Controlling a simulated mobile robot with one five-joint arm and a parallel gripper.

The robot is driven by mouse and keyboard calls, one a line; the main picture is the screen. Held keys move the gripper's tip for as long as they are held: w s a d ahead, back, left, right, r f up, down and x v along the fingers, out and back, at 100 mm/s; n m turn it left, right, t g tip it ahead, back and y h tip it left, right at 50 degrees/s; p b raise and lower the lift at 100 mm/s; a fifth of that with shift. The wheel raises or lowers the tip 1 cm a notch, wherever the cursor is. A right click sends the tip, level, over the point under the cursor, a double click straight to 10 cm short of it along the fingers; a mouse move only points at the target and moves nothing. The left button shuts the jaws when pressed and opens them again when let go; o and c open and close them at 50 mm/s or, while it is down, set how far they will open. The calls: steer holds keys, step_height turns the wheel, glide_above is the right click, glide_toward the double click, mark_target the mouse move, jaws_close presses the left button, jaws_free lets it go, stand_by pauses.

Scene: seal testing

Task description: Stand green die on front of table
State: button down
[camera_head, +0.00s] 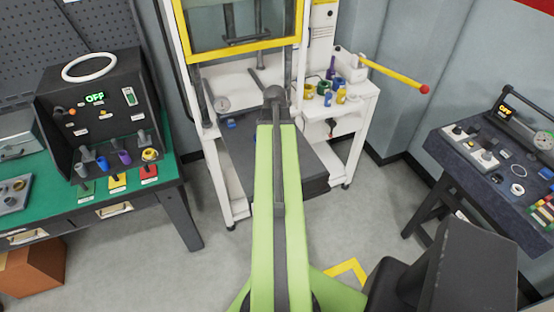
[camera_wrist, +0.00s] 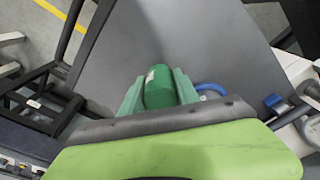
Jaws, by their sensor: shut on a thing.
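The green die (camera_wrist: 158,84) is a dark green cylinder with a small pale label. In the wrist view it sits between the two lighter green fingers of my gripper (camera_wrist: 158,92), which is shut on it. The grey tabletop (camera_wrist: 210,40) lies behind the die; whether the die touches it, I cannot tell. The dark grey table (camera_head: 237,150) also shows in the head view, inside the white press frame. My green arm reaches over this table and hides the gripper and die in the head view.
A blue curved part (camera_wrist: 212,88) lies close to the right finger. Blue items (camera_head: 232,123) lie at the table's left back. The white press frame (camera_head: 195,70) rises around the table. A white side stand (camera_head: 350,105) holds several coloured pots. The table's front strip looks clear beside my arm.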

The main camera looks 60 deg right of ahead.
step_height(320, 180, down, 4)
steer(key=b, duration=0.4)
steer(key=shift+s+f, duration=0.1)
steer(key=shift+r, duration=0.2)
steer(key=shift+f, duration=0.15)
steer(key=c, duration=0.9)
jaws_free()
steer(key=r+p, duration=0.8)
steer(key=a+r+p, duration=0.1)
steer(key=r+p, duration=0.3)
steer(key=shift+s+r, duration=0.2)
steer(key=shift+r, duration=0.05)
steer(key=shift+f, duration=0.15)
